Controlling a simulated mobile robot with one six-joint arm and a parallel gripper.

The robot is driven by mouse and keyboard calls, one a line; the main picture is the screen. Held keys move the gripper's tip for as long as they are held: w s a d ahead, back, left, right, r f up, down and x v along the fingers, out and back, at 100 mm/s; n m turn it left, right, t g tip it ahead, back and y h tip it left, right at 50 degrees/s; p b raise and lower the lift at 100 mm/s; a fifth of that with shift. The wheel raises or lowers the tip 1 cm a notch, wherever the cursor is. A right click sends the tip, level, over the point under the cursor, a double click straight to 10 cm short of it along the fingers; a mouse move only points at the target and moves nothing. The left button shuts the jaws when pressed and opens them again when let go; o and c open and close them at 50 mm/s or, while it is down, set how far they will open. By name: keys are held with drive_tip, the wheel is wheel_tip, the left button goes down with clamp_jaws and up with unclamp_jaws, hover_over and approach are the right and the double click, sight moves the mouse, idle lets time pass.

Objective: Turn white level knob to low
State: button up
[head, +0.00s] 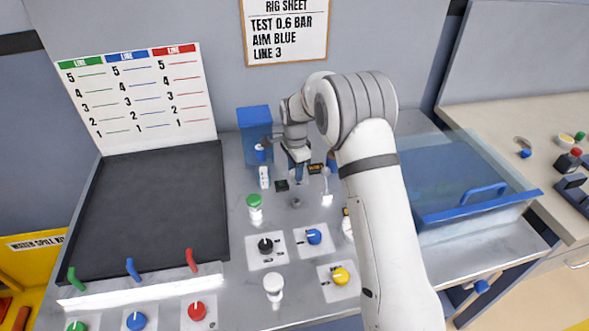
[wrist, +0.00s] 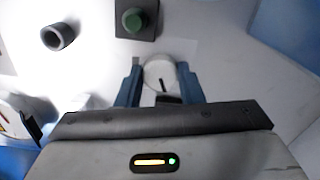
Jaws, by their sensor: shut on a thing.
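The white level knob (wrist: 158,72) is a round white disc with a black pointer line, seen from above in the wrist view. My gripper (wrist: 159,76) has its two blue fingers on either side of the knob and is shut on it. The pointer line runs towards my gripper's body, where a dark part covers its lower end. No scale marks are readable beside the knob. In the head view my gripper (head: 298,177) reaches down to the bench behind the other knobs, and the white knob cannot be made out there.
A green button on a dark plate (wrist: 137,18) and a grey ring (wrist: 58,37) lie close by. Black (head: 265,246), blue (head: 314,236) and yellow (head: 340,276) knobs sit nearer the front. A blue clear-sided tray (head: 480,208) stands right of my arm.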

drive_tip(key=shift+n, duration=0.3)
drive_tip(key=n+b, duration=0.2)
drive_tip(key=n, duration=0.3)
drive_tip(key=shift+n, duration=0.3)
drive_tip(key=n+b, duration=0.1)
drive_tip(key=n, duration=0.5)
drive_tip(key=shift+b, duration=0.4)
drive_tip(key=shift+n, duration=0.3)
drive_tip(key=o, duration=1)
drive_tip(key=shift+r, duration=0.1)
wheel_tip(320, 180, up, 8)
drive_tip(key=shift+f+b, duration=0.15)
drive_tip(key=shift+b, duration=0.15)
